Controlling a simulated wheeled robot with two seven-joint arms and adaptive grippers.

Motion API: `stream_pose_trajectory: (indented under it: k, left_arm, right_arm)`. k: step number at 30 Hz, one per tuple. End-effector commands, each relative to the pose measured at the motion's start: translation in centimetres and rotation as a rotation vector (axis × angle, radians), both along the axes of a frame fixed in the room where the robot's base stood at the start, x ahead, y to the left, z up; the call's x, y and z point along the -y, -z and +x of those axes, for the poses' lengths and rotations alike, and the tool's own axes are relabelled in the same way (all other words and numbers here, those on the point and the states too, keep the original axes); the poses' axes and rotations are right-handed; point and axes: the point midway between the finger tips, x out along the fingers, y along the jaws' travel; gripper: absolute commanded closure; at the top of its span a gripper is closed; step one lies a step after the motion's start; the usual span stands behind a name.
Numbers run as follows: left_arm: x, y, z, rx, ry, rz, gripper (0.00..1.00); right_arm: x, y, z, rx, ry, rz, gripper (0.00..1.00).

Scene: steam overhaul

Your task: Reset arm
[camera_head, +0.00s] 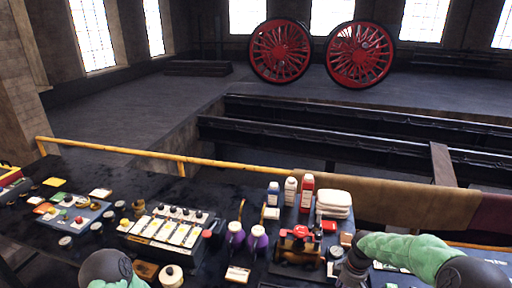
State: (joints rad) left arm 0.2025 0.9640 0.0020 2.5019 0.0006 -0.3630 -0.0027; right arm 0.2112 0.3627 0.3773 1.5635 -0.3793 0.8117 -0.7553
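A black case with pale panels (167,228), a blue tray (72,215), purple-bodied containers (257,238), bottles (306,190) and folded white cloths (333,203) crowd the bench. A yellow rail (120,149) runs behind it. Red wheels (280,50) stand far back.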

Motion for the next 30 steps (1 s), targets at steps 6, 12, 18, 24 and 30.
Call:
stream_pose_trajectory:
  k: [6, 12, 18, 24, 30]
  left_arm:
    - [0.0, 0.0, -0.1, -0.002, 0.001, 0.0, 0.6]
    - [0.0, 0.0, -0.1, -0.002, 0.001, 0.0, 0.6]
    - [0.0, 0.0, -0.1, -0.002, 0.001, 0.0, 0.6]
    - [0.0, 0.0, -0.1, -0.002, 0.001, 0.0, 0.6]
    - [0.0, 0.0, -0.1, -0.002, 0.001, 0.0, 0.6]
  right_arm:
    - [-3.9, 4.7, -1.8, -0.011, 0.097, 0.075, 0.44]
    - [-9.3, 10.4, -5.6, -0.041, 0.27, 0.17, 0.44]
    - [-14.9, 15.7, -11.9, -0.095, 0.534, 0.252, 0.44]
    - [-17.9, 18.3, -17.8, -0.144, 0.762, 0.276, 0.44]
    - [-19.3, 19.3, -22.5, -0.177, 0.936, 0.267, 0.44]
